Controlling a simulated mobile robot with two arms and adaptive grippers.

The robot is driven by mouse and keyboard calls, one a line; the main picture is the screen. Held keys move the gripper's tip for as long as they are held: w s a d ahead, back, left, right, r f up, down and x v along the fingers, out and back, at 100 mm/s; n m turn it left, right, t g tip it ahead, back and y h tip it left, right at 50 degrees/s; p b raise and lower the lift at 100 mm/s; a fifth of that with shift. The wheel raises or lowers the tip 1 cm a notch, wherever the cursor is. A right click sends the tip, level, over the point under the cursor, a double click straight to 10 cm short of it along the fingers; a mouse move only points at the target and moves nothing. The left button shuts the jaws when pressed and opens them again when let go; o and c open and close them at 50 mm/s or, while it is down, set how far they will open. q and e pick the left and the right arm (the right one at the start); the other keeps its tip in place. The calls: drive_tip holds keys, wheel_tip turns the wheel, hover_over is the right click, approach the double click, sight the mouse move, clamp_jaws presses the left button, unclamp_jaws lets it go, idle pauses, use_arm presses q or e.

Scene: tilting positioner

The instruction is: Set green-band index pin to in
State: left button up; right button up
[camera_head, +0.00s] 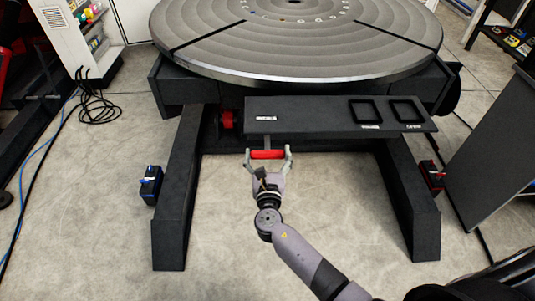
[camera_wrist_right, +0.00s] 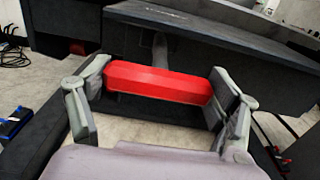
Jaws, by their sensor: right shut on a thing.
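A red bar-shaped handle (camera_head: 267,155) lies across the front of the positioner, just below the dark shelf. My right gripper (camera_head: 268,152) is shut on it, one finger at each end. In the right wrist view the red handle (camera_wrist_right: 158,83) spans between the two fingers, and a short dark stem shows behind it, running toward the positioner. No green band shows on it, so I cannot tell whether it is the green-band index pin or how far in it is. My left gripper is out of view.
The dark shelf (camera_head: 320,116) with two square frames overhangs the handle. The round table (camera_head: 300,45) is above. Base legs (camera_head: 178,195) and (camera_head: 410,195) stand either side. A blue box (camera_head: 151,185) and a red-topped box (camera_head: 432,175) sit outside them. The floor between is clear.

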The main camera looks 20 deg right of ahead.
sight(267, 142)
drive_tip(key=b+x, duration=0.1)
drive_tip(key=x, duration=0.3)
drive_tip(key=shift+r, duration=0.15)
drive_tip(key=o, duration=1.3)
drive_tip(key=shift+o, duration=1.4)
drive_tip(key=shift+w, duration=0.1)
drive_tip(key=v, duration=1.2)
